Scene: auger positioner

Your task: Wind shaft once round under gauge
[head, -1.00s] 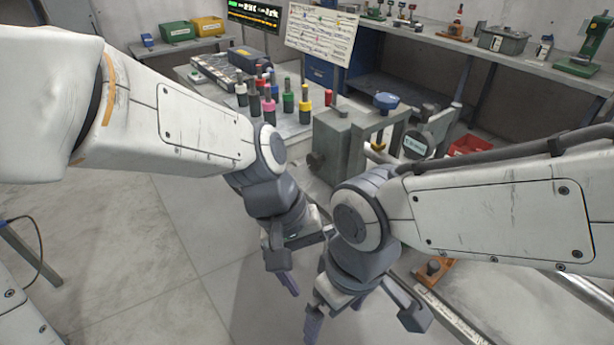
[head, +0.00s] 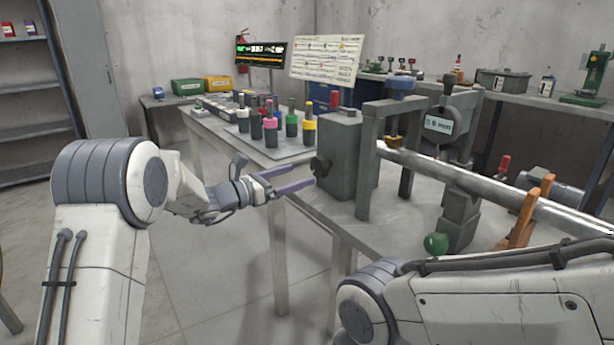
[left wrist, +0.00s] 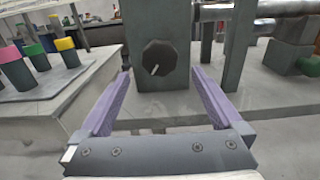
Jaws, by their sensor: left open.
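A long metal shaft (head: 480,180) runs out rightward from a grey block (head: 345,145). A dark faceted knob (head: 320,166) sits on the block's left face. It also shows in the left wrist view (left wrist: 159,57), with a white mark pointing down and slightly left. My left gripper (head: 300,175) is open and empty, with its purple fingers pointing at the knob. In the left wrist view the knob lies between the fingers' lines, beyond the tips and apart from them. A blue-topped gauge-like part (head: 400,83) stands in a grey bridge frame over the shaft. My right gripper is out of view.
Orange supports (head: 527,212) hold the shaft. Several coloured-collar pegs (head: 270,130) stand at the table's back left. Floor left of the table is clear.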

